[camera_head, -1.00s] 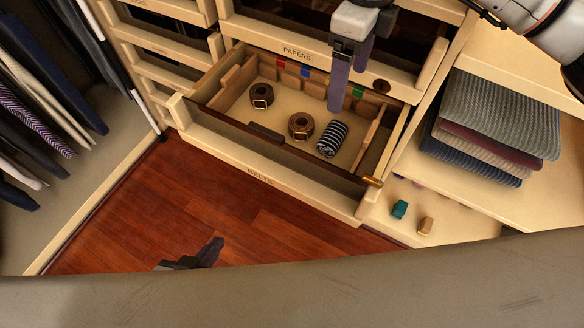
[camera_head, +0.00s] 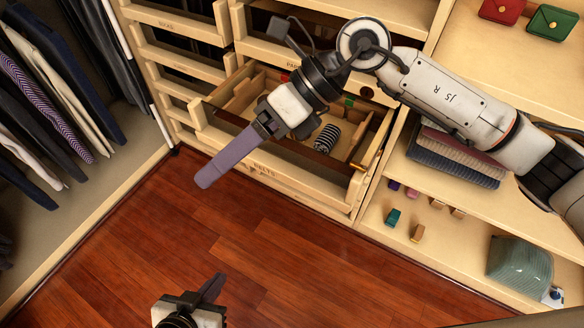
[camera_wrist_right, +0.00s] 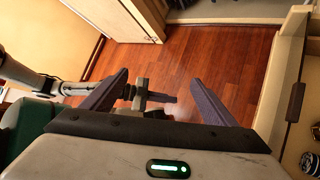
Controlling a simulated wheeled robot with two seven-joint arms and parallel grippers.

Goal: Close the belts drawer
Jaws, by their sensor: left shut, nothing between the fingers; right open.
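The belts drawer (camera_head: 315,190) is pulled out, low in the middle of the head view, under the papers drawer. A striped rolled item (camera_head: 326,138) lies inside; my right arm hides much of the rest. My right gripper (camera_head: 208,180) is open and empty, pointing down-left in front of the drawer front; I cannot tell whether it touches it. In the right wrist view its fingers (camera_wrist_right: 158,90) stand apart over floor, with the drawer (camera_wrist_right: 281,85) on the right. My left gripper (camera_head: 215,283) is shut and empty over the floor at the bottom, away from the drawer.
Clothes (camera_head: 55,100) hang at left. Folded textiles (camera_head: 455,160) lie on the right shelf, with small boxes (camera_head: 393,217) and a greenish bundle (camera_head: 518,265) below. The wooden floor (camera_head: 290,260) before the drawer is clear.

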